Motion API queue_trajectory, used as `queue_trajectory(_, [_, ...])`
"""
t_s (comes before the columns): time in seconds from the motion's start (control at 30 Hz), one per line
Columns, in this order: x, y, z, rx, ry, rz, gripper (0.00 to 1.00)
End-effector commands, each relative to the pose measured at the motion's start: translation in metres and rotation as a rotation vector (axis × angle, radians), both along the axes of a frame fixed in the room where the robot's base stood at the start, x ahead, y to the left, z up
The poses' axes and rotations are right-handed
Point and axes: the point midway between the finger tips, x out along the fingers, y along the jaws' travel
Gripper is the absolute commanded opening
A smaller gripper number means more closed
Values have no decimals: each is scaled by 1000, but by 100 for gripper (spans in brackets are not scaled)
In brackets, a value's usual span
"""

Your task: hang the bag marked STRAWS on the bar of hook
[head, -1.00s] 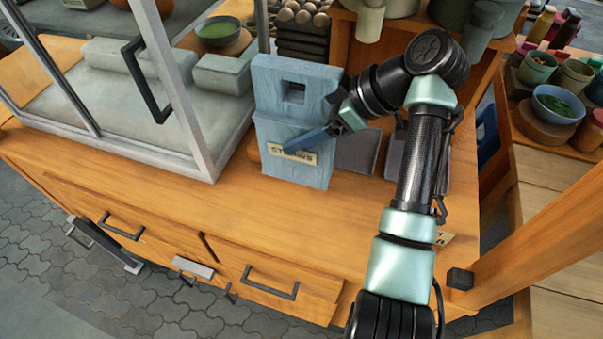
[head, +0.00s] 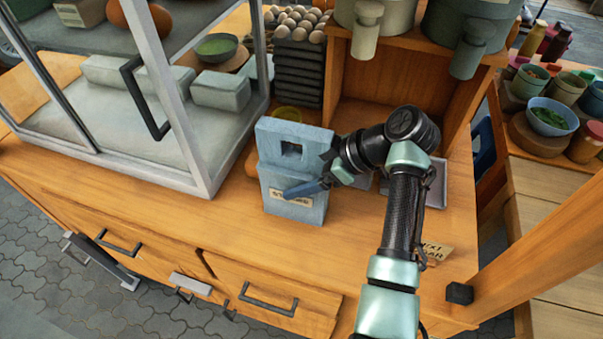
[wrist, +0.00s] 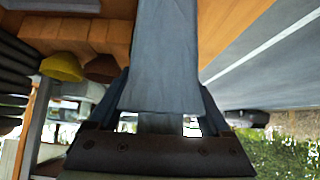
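The bag (head: 290,210) is a light blue upright block-like bag with a square hole near its top and a pale label on its front. The label's lettering is too small to read surely. My gripper (head: 305,188) is shut on the bag, with one blue finger across its front beside the label. In the wrist view the bag (wrist: 163,60) hangs between the two fingers. The bag is over the wooden counter; whether its base touches is unclear. A grey metal bar fitting (head: 95,262) sticks out low on the counter front at left; I cannot tell whether it is the hook.
A glass-sided case (head: 185,120) stands left of the bag. Egg trays (head: 297,70) and a yellow bowl (head: 288,114) are behind it. A wooden shelf with pots (head: 385,85) stands at back right. Drawer handles (head: 268,300) project from the counter front, whose top edge is clear.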

Motion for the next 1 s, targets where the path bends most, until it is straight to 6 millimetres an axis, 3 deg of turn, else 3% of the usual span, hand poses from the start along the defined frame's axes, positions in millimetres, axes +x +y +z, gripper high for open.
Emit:
queue_trajectory(0.1, [0,0,0,0,1,1,100])
queue_trajectory(0.37, [0,0,-1,-1,0,0,100])
queue_trajectory(0.47, [-2,-8,7,0,-1,-1,100])
queue_trajectory(1.0, [-29,-77,86,-2,0,-2,100])
